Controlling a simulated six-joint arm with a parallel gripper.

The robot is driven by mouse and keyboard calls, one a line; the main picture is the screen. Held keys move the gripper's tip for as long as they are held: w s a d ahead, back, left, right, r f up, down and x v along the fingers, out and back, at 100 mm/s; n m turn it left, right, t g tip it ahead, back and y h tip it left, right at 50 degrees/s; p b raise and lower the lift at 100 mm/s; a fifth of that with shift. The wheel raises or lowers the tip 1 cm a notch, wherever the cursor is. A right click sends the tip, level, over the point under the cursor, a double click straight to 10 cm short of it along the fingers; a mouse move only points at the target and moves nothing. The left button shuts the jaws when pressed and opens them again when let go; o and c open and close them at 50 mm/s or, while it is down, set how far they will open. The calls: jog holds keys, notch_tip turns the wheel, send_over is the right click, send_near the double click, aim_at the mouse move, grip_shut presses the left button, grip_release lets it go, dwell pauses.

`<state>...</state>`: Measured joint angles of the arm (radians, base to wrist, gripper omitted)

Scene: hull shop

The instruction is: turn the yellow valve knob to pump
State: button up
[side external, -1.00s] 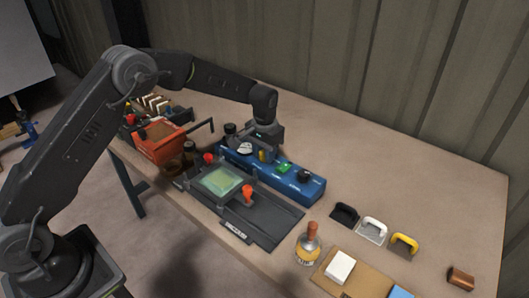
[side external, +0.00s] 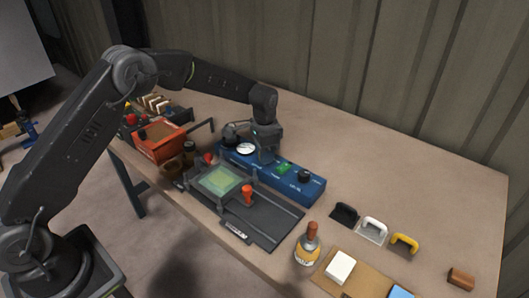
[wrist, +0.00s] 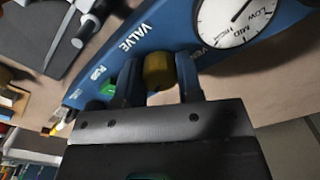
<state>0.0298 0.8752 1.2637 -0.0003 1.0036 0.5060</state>
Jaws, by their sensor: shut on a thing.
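The yellow valve knob (wrist: 158,72) sits on the blue panel box (wrist: 215,68), beside the printed word VALVE. In the wrist view my gripper (wrist: 160,78) has one finger on each side of the knob and is shut on it. In the side view my gripper (side external: 265,158) reaches down onto the blue panel box (side external: 312,190) and hides the knob. Which mark the knob points to cannot be seen. A round white gauge (wrist: 236,20), marked LOW and MID, is on the panel; it also shows in the side view (side external: 246,149).
A green button (side external: 284,167) and a black knob (side external: 304,175) are on the panel. A dark fixture with a green plate (side external: 219,180) lies in front. An orange toolbox (side external: 160,144) stands left. Several handles, including a yellow one (side external: 405,243), lie right. The table behind the panel is clear.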

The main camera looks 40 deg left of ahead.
jog(key=shift+r, duration=0.1)
jog(key=o, duration=0.6)
jog(key=shift+o, duration=0.2)
notch_tip(320, 180, up, 14)
dwell(0.3)
jog(key=s+a+r+n+t, duration=0.1)
jog(key=s+r+n, duration=0.1)
jog(key=s+r, duration=0.5)
jog(key=s+r+n+t, duration=0.15)
jog(key=s+r, duration=0.25)
jog(key=s, duration=0.5)
jog(key=s+f+n+t, duration=0.1)
jog(key=s+f, duration=0.1)
jog(key=s, duration=0.7)
jog(key=s+f+n+t, duration=0.1)
jog(key=s+f+t, duration=0.1)
jog(key=s, duration=0.7)
jog(key=shift+s+a+f+n, duration=0.15)
jog(key=shift+s+a+n, duration=0.05)
jog(key=shift+a+n, duration=0.15)
